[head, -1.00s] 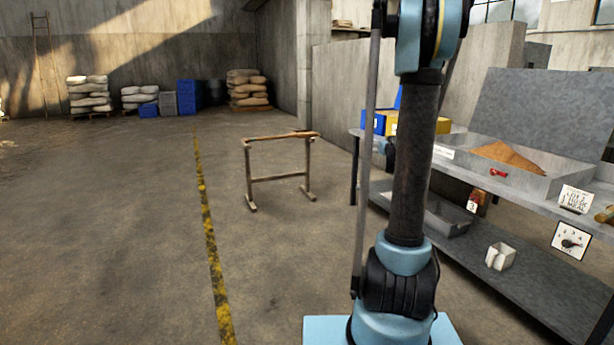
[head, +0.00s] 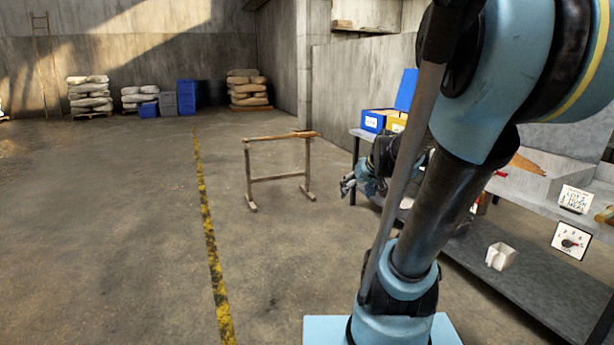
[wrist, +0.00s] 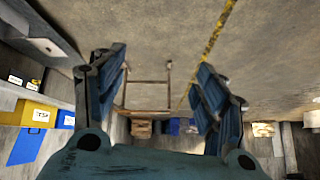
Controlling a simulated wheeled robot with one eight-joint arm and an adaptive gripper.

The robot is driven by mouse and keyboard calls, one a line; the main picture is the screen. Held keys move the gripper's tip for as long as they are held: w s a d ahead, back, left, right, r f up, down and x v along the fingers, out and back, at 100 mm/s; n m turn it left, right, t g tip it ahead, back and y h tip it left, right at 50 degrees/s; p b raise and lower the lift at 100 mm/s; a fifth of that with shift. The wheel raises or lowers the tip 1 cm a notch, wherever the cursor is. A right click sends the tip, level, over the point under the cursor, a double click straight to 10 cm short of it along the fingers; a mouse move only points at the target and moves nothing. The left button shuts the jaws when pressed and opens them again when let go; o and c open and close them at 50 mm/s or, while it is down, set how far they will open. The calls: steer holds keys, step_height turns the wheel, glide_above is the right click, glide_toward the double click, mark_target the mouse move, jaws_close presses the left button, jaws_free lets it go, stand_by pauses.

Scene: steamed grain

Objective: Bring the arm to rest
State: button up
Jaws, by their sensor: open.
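My gripper (head: 348,186) shows in the head view just left of the metal bench, partly hidden by my own arm. In the wrist view my gripper (wrist: 160,95) has its two blue fingers spread wide apart, with nothing between them but the distant floor and a wooden stand. My arm leans to the right in the head view, and its upper links cover much of the bench.
The metal bench (head: 540,290) stands at the right with a tray, signs and a white container (head: 499,256) on its lower shelf. Blue and yellow bins (head: 373,121) sit at its far end. A wooden stand (head: 280,178) is left of the gripper.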

steer(key=s+d+f+g+h, duration=0.1)
steer(key=s+f, duration=0.3)
steer(key=s, duration=0.7)
steer(key=s+d+f+m+g+h, duration=0.1)
steer(key=s+f+g, duration=0.3)
steer(key=s, duration=0.7)
steer(key=shift+d+f+h, duration=0.2)
steer(key=shift+f+h, duration=0.1)
steer(key=shift+f, duration=0.2)
steer(key=shift+w, duration=0.1)
steer(key=shift+w+f, duration=0.2)
steer(key=shift+w, duration=0.25)
steer(key=shift+c, duration=0.6)
